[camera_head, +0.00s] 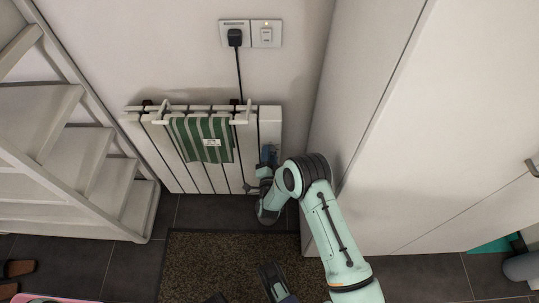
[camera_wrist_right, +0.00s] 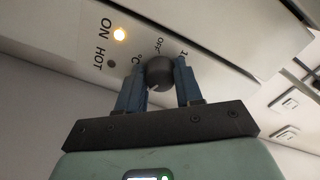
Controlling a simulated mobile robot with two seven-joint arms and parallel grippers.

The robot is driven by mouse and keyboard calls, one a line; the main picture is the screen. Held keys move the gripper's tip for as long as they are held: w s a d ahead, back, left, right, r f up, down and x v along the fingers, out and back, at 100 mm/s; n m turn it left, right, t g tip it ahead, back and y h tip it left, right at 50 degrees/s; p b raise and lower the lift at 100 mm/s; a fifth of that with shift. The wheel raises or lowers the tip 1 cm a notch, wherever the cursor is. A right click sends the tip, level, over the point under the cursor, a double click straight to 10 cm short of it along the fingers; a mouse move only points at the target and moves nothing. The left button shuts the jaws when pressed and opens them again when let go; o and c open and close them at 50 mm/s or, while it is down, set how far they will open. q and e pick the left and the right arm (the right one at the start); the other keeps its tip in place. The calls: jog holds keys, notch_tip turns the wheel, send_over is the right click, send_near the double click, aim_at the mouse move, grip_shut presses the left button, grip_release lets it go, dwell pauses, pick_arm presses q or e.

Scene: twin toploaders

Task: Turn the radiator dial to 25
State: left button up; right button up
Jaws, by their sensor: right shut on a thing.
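The radiator (camera_head: 271,125) is a white panel unit against the wall in the head view. Its dial (camera_wrist_right: 159,72) is a dark round knob in the right wrist view, on a white panel marked ON, HOT, °C and OFF. My right gripper (camera_wrist_right: 160,82) has its two blue fingers on either side of the dial, shut on it. In the head view my right gripper (camera_head: 268,156) is at the radiator's right end, and the dial is hidden there. The dial's setting cannot be read. Dark parts of mine show at the bottom edge, possibly my left gripper; its jaw state is unclear.
The ON light (camera_wrist_right: 119,35) glows; the HOT light (camera_wrist_right: 111,64) is dark. A green striped towel (camera_head: 205,138) hangs on the radiator's rack. A black plug (camera_head: 235,38) and cord run above it. Stairs (camera_head: 70,150) stand left, a white cabinet (camera_head: 400,130) right, a doormat (camera_head: 205,262) in front.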

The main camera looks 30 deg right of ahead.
pick_arm(q)
jog(key=shift+s+f, duration=0.1)
pick_arm(e)
jog(key=shift+m, duration=0.7)
jog(key=o, duration=1)
pick_arm(q)
jog(key=shift+t, duration=0.3)
jog(key=shift+w+d+r+p, duration=0.25)
jog(key=shift+r+p, duration=0.25)
jog(key=shift+r, duration=0.25)
jog(key=shift+w+d+r+p, duration=0.3)
jog(key=shift+r+p, duration=0.15)
jog(key=shift+r, duration=0.35)
jog(key=shift+w+d+r+p, duration=0.25)
jog(key=shift+r+p, duration=0.25)
jog(key=shift+r, duration=0.25)
pick_arm(e)
jog(key=shift+v, duration=6.75)
jog(key=shift+d, duration=0.1)
